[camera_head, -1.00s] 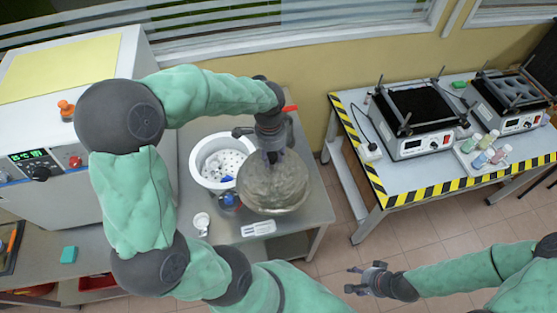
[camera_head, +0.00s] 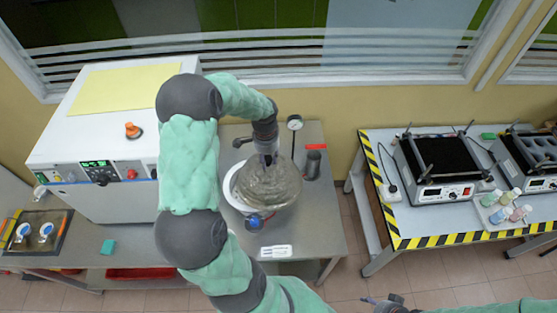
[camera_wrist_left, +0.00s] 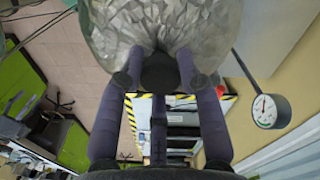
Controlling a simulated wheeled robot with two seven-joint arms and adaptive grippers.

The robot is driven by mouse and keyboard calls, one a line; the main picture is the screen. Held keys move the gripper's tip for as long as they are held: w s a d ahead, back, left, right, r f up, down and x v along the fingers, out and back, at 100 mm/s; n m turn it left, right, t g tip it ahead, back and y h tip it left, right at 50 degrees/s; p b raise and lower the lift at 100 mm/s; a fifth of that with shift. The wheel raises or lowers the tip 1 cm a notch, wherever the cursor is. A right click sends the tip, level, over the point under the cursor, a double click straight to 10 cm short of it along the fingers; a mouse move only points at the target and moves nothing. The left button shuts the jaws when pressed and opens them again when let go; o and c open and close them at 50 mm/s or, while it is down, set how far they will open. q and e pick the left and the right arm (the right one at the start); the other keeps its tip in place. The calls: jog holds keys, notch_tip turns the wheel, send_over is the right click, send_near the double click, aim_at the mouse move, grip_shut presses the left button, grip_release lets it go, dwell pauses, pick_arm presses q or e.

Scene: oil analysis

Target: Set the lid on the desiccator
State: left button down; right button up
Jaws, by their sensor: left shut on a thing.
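The lid is a clear faceted glass dome (camera_head: 272,190) in the head view. My left gripper (camera_head: 267,158) is above it, shut on its knob. In the left wrist view the dark round knob (camera_wrist_left: 160,72) sits between the two fingers, with the glass of the lid (camera_wrist_left: 165,25) beyond. The desiccator is a white round bowl (camera_head: 230,189) on the grey bench. The lid covers most of it, with the white rim showing at the left. I cannot tell whether lid and rim touch. My right gripper (camera_head: 385,302) is partly cut off at the bottom edge; its jaws are unclear.
A dial gauge (camera_head: 294,123) and a dark cylinder (camera_head: 313,163) stand behind and right of the desiccator. A blue-topped item (camera_head: 253,223) and a white label (camera_head: 276,251) are in front. A large white oven (camera_head: 110,150) stands left. A striped-edge table (camera_head: 400,238) is right.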

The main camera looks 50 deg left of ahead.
pick_arm(q)
jog(key=r+n+p, duration=0.1)
jog(key=p, duration=0.3)
send_over(250, 162)
jog(key=d, duration=0.2)
jog(key=shift+w+r, duration=0.2)
jog(key=shift+w, duration=0.2)
jog(key=shift+s+a+n+p, duration=0.15)
jog(key=shift+s+a+n, duration=0.05)
jog(key=shift+a, duration=0.2)
jog(key=shift+s+a+n+p, duration=0.15)
jog(key=shift+a+n, duration=0.05)
jog(key=shift+a, duration=0.2)
jog(key=shift+a+f+b, duration=0.1)
jog(key=shift+f+b, duration=1.85)
jog(key=shift+f, duration=1.5)
pick_arm(e)
jog(key=shift+r, duration=0.75)
pick_arm(q)
jog(key=shift+f+b, duration=0.5)
jog(key=shift+f, duration=0.1)
pick_arm(e)
jog(key=shift+f, duration=0.5)
pick_arm(q)
jog(key=c, duration=0.9)
grip_release()
jog(key=shift+o, duration=0.7)
jog(key=shift+s, duration=0.1)
